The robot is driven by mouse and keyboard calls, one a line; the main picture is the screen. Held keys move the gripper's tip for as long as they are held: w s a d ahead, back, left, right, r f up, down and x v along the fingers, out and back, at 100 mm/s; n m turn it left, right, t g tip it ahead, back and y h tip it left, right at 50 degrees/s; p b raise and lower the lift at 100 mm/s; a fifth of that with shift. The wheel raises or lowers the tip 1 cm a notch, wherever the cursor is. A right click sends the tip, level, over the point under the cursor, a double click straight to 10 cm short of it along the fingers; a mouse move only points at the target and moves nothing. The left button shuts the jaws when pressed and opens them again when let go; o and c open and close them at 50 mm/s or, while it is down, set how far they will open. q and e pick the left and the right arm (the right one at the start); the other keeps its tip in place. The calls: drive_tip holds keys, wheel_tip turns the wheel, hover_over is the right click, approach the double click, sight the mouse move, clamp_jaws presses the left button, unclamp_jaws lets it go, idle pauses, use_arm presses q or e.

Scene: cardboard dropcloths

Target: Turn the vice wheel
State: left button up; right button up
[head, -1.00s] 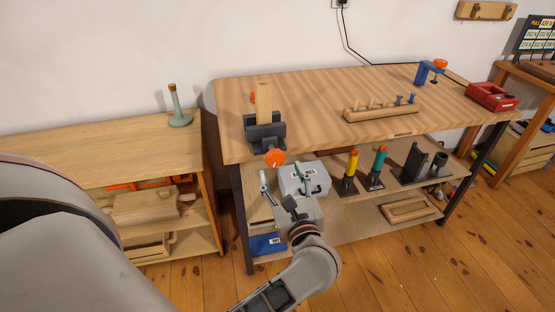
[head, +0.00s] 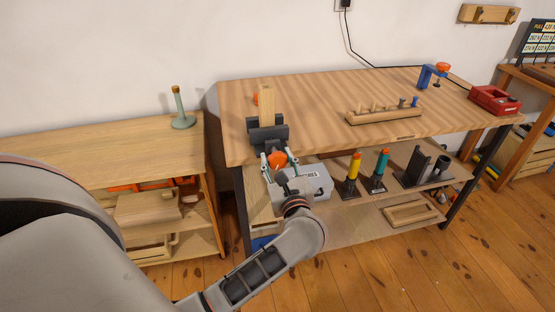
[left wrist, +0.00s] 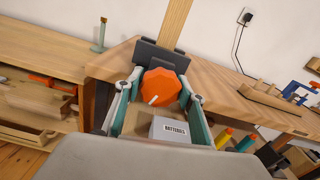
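The vice (head: 268,132) is dark grey and sits at the left front edge of the workbench, with an upright wooden board (head: 267,104) in its jaws. Its orange wheel (head: 277,159) faces me at the front. In the left wrist view the wheel (left wrist: 160,87) is a lobed orange knob with a white mark at its lower left. My left gripper (head: 279,163) is open, with one finger on each side of the wheel. In the left wrist view the fingers (left wrist: 161,78) look apart from it; contact is not clear. My right gripper is out of view.
A grey batteries box (head: 316,183) sits on the shelf just below the gripper. Yellow (head: 352,168) and teal (head: 381,163) tubes stand to its right. The wooden workbench top (head: 330,93) carries a peg rack (head: 384,116). A low cabinet (head: 100,155) stands left.

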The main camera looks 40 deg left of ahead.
use_arm(q)
drive_tip(key=c, duration=0.4)
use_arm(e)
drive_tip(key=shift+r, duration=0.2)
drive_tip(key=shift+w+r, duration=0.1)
